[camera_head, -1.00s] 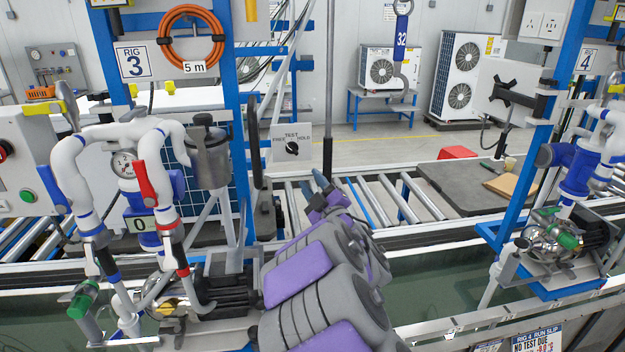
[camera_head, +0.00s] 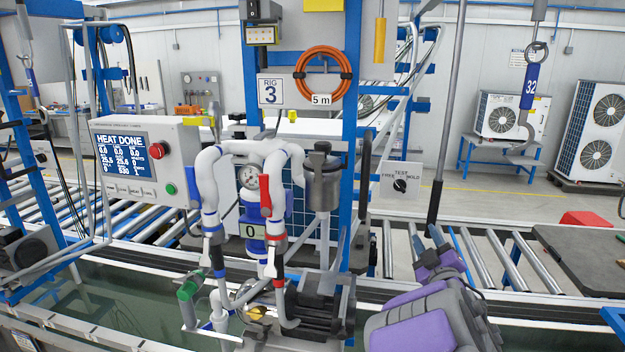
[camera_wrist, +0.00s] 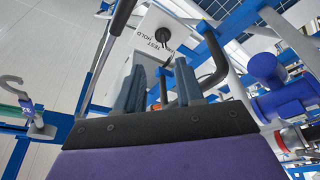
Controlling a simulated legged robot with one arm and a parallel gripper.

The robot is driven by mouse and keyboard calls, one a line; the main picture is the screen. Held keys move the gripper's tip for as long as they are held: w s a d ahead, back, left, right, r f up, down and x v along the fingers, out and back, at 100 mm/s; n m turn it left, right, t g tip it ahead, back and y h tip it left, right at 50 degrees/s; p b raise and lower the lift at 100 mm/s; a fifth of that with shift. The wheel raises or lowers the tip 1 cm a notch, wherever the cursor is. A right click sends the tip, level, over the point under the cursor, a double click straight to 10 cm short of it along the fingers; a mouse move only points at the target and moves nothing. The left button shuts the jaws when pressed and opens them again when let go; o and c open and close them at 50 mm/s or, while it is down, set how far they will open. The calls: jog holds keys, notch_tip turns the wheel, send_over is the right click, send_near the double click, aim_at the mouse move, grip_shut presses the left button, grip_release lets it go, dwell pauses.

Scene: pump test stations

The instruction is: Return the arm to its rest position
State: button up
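My arm (camera_head: 425,310), grey with purple panels, reaches up from the bottom right in the head view. My gripper (camera_head: 438,243) is at its far end, below and slightly right of the TEST switch plate (camera_head: 401,183). In the wrist view my gripper's two grey-blue fingers (camera_wrist: 160,85) stand apart with nothing held between them. The white switch box (camera_wrist: 150,50) with its black knob lies beyond the fingertips and is apart from them. The arm's base is out of view.
Rig 3's white pipes (camera_head: 207,190), pump motor (camera_head: 318,305) and blue post (camera_head: 352,150) stand left of my arm. A grey hanging pole (camera_head: 447,110) is just behind my gripper. Roller conveyor (camera_head: 500,262) lies behind.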

jog(key=s+a+f+m+g+h, duration=0.1)
jog(key=s+f+m+g+h, duration=0.1)
jog(key=s+f+m+g, duration=0.45)
jog(key=s+a+f+m+g+h, duration=0.25)
jog(key=s+g, duration=0.35)
jog(key=s, duration=0.4)
jog(key=s+a+f+g+y, duration=0.1)
jog(key=s+a+g, duration=0.2)
jog(key=s, duration=0.6)
jog(key=s+a+f+g+y, duration=0.1)
jog(key=s+a+g+y, duration=0.1)
jog(key=s+a, duration=0.4)
jog(key=s+a+f+g+y, duration=0.1)
jog(key=s+a+g, duration=0.3)
jog(key=s, duration=0.9)
jog(key=shift+s+a+f+n+g+y, duration=0.3)
jog(key=shift+s+a+f+g+y, duration=0.1)
jog(key=shift+a+y, duration=0.35)
